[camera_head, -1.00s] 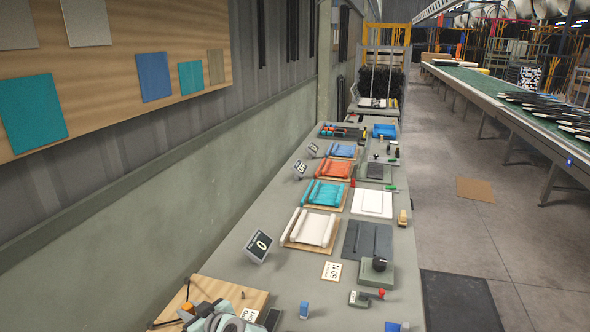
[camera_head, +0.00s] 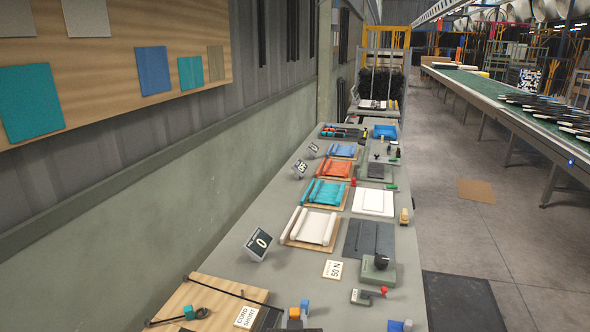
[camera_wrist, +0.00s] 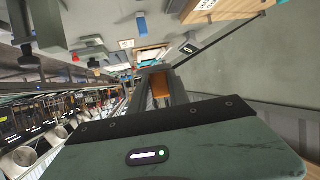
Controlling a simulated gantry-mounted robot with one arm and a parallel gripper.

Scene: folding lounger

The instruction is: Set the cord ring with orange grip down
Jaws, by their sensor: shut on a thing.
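The orange grip (camera_head: 294,312) of the cord ring shows at the bottom edge of the head view, beside a blue block (camera_head: 304,304). In the wrist view my gripper (camera_wrist: 158,74) is shut on the orange grip (camera_wrist: 160,87), which sits between the two dark fingers. In the head view only a dark bit of my gripper shows at the bottom edge, below the grip. The ring itself cannot be made out. I cannot tell whether the grip touches the table.
A wooden board (camera_head: 216,295) at lower left bears a dark cord, a teal piece (camera_head: 188,312) and a "CORD SHORT" card (camera_head: 244,317). A "0" display (camera_head: 258,244), a "50 N" card (camera_head: 333,269) and a knobbed box (camera_head: 378,270) stand farther back. Bare grey table lies between them.

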